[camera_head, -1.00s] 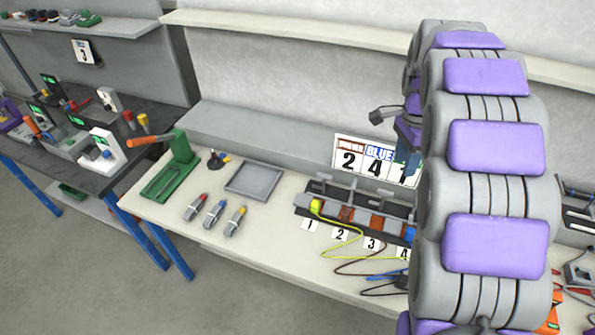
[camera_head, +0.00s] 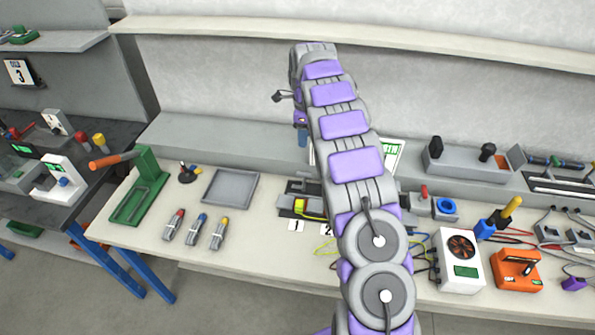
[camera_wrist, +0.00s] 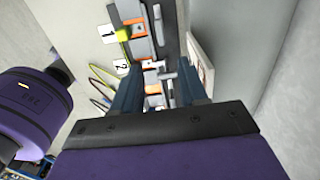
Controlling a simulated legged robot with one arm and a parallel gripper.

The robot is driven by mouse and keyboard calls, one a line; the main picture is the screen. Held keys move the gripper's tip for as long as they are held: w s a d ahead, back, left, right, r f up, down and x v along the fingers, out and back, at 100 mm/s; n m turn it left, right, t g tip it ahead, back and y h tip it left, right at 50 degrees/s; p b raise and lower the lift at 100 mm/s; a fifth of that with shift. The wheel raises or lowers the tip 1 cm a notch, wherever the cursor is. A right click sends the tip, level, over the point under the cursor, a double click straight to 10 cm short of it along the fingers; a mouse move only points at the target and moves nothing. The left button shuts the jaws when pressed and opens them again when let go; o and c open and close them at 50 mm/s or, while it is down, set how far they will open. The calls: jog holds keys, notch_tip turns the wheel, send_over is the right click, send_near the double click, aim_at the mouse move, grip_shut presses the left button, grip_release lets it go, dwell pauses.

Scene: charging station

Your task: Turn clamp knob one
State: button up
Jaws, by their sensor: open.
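The dark clamp rack (camera_head: 285,201) lies on the white bench, with a yellow plug (camera_head: 301,207) beside label 1 (camera_head: 296,226). My arm hides most of its right part. In the wrist view, the rack (camera_wrist: 146,50) runs down the picture with label 1 (camera_wrist: 108,33) and the yellow plug (camera_wrist: 123,33) near the top. A grey clamp bar (camera_wrist: 158,25) sits to the right of the plug. Which part is knob one I cannot tell. My gripper (camera_wrist: 158,88) is open and empty, its blue fingers apart above the rack. In the head view, its tip (camera_head: 302,139) shows partly behind my arm.
A grey tray (camera_head: 231,188), several marker-like tools (camera_head: 197,229) and a green press (camera_head: 140,190) stand left of the rack. A white fan box (camera_head: 459,262) and an orange device (camera_head: 515,270) stand right. A number board (camera_head: 390,155) is behind my arm.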

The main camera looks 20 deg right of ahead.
aim_at(304, 173)
notch_tip(304, 173, down, 16)
jog(key=b, duration=0.3)
jog(key=shift+d+f, duration=0.1)
jog(key=shift+d, duration=0.05)
jog(key=shift+c, duration=0.4)
grip_shut()
